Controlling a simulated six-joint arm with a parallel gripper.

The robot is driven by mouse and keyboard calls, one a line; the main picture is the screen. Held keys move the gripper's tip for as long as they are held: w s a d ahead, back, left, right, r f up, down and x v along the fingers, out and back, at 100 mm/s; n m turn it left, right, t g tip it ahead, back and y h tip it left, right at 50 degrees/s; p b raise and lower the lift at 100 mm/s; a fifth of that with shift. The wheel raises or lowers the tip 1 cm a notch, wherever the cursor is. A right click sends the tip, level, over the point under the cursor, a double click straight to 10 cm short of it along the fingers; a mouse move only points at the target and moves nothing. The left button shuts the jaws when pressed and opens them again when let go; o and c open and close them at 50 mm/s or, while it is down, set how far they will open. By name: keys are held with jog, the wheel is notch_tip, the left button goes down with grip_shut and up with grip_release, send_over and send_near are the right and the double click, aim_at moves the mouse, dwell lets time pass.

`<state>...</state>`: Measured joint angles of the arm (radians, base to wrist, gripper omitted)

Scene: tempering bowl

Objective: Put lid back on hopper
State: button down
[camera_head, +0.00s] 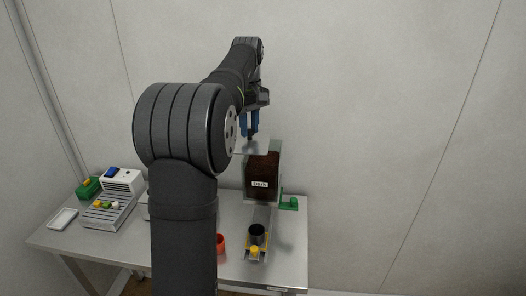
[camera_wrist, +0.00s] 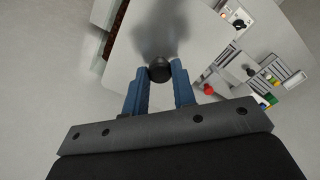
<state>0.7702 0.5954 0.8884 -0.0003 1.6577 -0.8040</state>
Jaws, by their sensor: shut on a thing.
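The lid is a pale flat plate (camera_head: 251,148) with a dark round knob (camera_wrist: 160,70). My gripper (camera_head: 250,132) is shut on the knob, with its blue fingers on both sides of it in the wrist view (camera_wrist: 158,88). The hopper (camera_head: 263,173) is a clear-walled box with dark brown contents and a white label, at the back of the table. In the head view the lid overlaps the hopper's upper left edge and reaches out to the left. I cannot tell whether it touches the rim. In the wrist view brown contents (camera_wrist: 117,20) show beyond the lid's upper left edge.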

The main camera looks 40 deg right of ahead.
aim_at(263, 132)
jog(key=s+d+r, duration=0.6)
jog(key=s+d, duration=0.2)
jog(key=s, duration=0.2)
jog(key=w+f, duration=0.2)
jog(key=w, duration=0.1)
jog(key=w+a+f, duration=0.1)
jog(key=w+f, duration=0.1)
jog(key=w, duration=0.2)
jog(key=w+a+f, duration=0.1)
jog(key=w+f, duration=0.2)
jog(key=shift+w+a, duration=0.25)
jog(key=shift+w, duration=0.1)
jog(key=shift+f, duration=2)
jog(key=shift+f, duration=0.2)
jog(key=shift+f, duration=0.3)
jog(key=c, duration=1.5)
grip_release()
jog(key=shift+c, duration=0.2)
jog(key=o, duration=0.4)
jog(key=shift+c, duration=0.2)
